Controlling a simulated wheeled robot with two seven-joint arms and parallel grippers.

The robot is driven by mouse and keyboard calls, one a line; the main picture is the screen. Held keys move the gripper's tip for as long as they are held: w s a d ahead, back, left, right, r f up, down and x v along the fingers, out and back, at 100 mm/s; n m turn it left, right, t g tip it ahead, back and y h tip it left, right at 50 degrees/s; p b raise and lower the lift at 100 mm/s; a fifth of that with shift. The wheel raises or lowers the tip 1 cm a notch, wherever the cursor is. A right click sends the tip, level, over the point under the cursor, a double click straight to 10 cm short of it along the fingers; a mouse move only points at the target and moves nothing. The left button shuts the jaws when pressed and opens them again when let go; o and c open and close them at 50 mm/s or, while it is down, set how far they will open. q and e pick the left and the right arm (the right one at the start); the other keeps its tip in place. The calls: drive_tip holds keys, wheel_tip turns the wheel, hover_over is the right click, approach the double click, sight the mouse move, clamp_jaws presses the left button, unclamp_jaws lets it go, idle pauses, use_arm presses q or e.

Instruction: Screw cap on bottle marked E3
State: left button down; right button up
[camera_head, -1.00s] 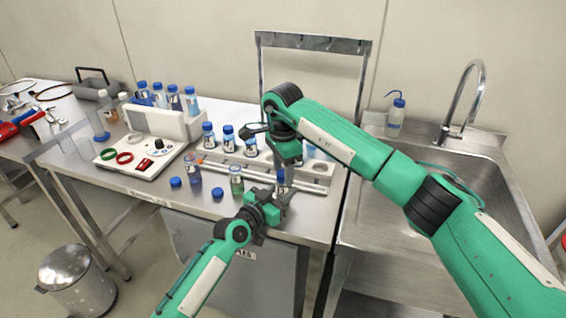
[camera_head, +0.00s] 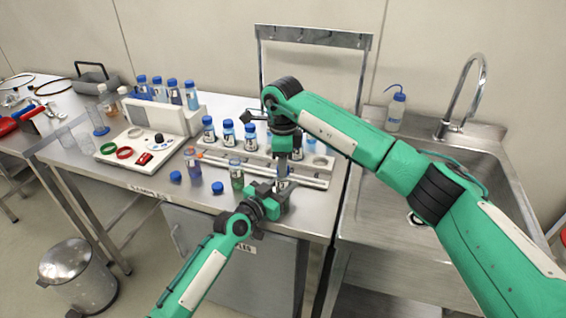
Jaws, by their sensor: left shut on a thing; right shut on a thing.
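My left gripper (camera_head: 283,188) comes in low from the left at the front of the steel bench. It is shut on a small bottle, which is mostly hidden between the two grippers. My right gripper (camera_head: 283,158) reaches in from the right, points down directly above the left one, and is shut. What it grips is hidden, and I cannot tell whether a cap touches the bottle. No E3 marking is readable. An open bottle with green liquid (camera_head: 237,178) and one with purple liquid (camera_head: 193,165) stand to the left. Two loose blue caps (camera_head: 175,177) (camera_head: 218,188) lie near them.
A sink (camera_head: 480,165) with a tap and wash bottle (camera_head: 396,110) is at right.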

drive_tip(key=m, duration=0.4)
drive_tip(key=shift+m, duration=0.4)
drive_tip(key=m, duration=0.6)
drive_tip(key=o, duration=1.2)
wheel_tip(320, 180, up, 12)
drive_tip(key=shift+f, duration=0.1)
use_arm(q)
drive_tip(key=c, duration=0.9)
unclamp_jaws()
